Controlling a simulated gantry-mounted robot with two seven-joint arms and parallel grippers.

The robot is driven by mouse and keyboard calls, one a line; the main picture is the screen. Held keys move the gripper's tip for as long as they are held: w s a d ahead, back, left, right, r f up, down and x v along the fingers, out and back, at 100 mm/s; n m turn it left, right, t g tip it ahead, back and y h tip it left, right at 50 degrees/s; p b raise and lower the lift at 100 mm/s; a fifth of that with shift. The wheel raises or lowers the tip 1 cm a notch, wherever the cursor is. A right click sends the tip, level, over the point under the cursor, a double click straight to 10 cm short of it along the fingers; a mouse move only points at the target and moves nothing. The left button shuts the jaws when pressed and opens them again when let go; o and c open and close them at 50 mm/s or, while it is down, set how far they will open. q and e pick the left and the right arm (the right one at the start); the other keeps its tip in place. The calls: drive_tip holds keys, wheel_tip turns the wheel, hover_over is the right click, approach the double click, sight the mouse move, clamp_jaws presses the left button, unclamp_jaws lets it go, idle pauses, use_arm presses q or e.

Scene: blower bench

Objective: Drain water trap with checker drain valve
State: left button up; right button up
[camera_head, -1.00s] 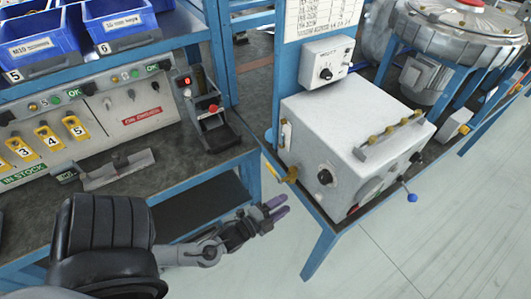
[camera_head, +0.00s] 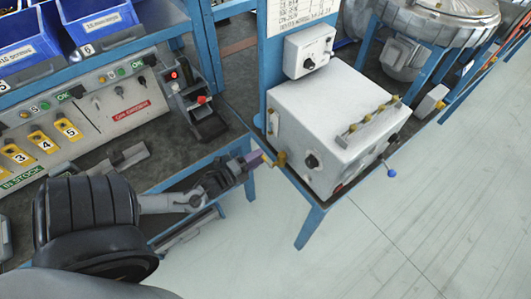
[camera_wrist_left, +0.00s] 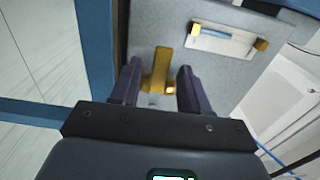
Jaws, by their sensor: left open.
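The checker is a pale grey box (camera_head: 325,110) on a blue-legged bench, with a black knob on its front. A small brass-yellow drain valve (camera_head: 281,158) with a lever sticks out at its lower left corner. My left gripper (camera_head: 257,157) is at this valve, coming from the left. In the left wrist view the two dark purple fingers of the left gripper (camera_wrist_left: 159,66) are open, one on each side of the yellow valve handle (camera_wrist_left: 161,62), with visible gaps. I cannot tell how far the handle reaches in depth. My right gripper is not in view.
A small control box (camera_head: 309,50) is mounted above the checker. A blue ball-ended lever (camera_head: 391,173) sticks out at its right. The left workbench holds a black stand (camera_head: 200,105) with a red button and a panel of yellow tags (camera_head: 40,141). The floor (camera_head: 400,240) is clear.

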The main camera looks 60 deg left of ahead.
use_arm(q)
drive_tip(key=w, duration=0.4)
drive_tip(key=shift+w+a, duration=0.1)
drive_tip(key=shift+a, duration=0.2)
drive_tip(key=shift+c, duration=0.4)
clamp_jaws()
